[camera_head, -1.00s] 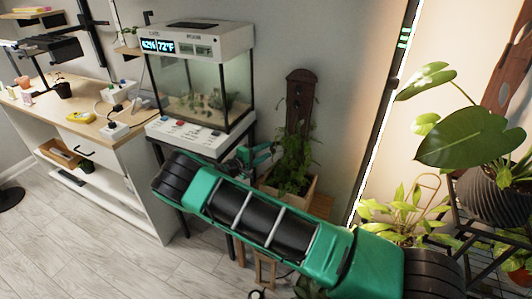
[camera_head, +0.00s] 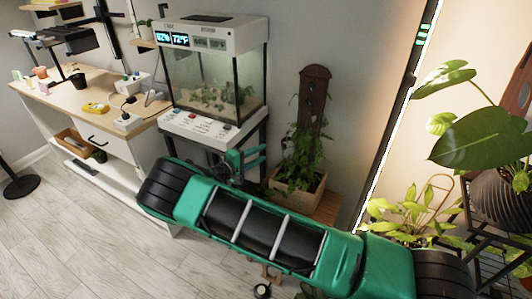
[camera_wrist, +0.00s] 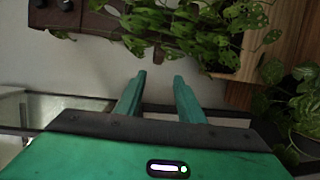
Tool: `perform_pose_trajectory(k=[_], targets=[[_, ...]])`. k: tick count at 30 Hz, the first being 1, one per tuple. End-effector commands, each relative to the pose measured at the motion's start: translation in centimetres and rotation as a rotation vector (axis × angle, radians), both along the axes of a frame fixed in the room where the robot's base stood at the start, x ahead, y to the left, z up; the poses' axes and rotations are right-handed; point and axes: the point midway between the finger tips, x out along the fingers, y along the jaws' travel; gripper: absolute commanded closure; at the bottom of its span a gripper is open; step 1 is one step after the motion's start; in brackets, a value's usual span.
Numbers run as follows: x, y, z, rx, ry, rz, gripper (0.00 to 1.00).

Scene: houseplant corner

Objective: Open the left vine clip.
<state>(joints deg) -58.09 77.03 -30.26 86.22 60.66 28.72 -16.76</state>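A dark wooden board (camera_head: 314,95) stands upright in a wooden planter (camera_head: 298,198), with a leafy vine (camera_head: 302,155) at its lower part. In the wrist view the board (camera_wrist: 95,18) lies across the top left, with two small dark round fittings (camera_wrist: 53,4) at the edge. I cannot tell whether these are the vine clips, or which is the left one. The vine (camera_wrist: 190,25) hangs beyond my fingertips. My gripper (camera_wrist: 158,76) has its two teal fingers apart, with nothing between them. In the head view my gripper (camera_head: 262,156) is left of the vine, apart from it.
A glass terrarium (camera_head: 212,75) on a stand is left of the board. A desk (camera_head: 85,100) is further left. A light strip (camera_head: 395,120) and large-leaved plants (camera_head: 480,140) on a rack stand right.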

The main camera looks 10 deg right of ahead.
Motion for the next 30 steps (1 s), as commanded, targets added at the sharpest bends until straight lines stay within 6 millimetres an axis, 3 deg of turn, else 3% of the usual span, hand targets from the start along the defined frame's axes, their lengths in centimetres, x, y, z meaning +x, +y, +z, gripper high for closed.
perform_pose_trajectory(k=[11,12,16,17,22,30], targets=[[-0.4,0.7,0.1,0.001,0.001,-0.001,0.65],[-0.4,0.7,0.1,0.001,0.001,-0.001,0.68],[-0.4,0.4,0.3,0.009,0.002,-0.009,0.99],[-0.4,0.1,0.4,0.015,0.003,-0.013,1.0],[-0.6,-2.8,1.6,0.09,0.027,-0.08,1.0],[-2.8,-10.2,4.8,0.319,0.089,-0.251,1.0]])
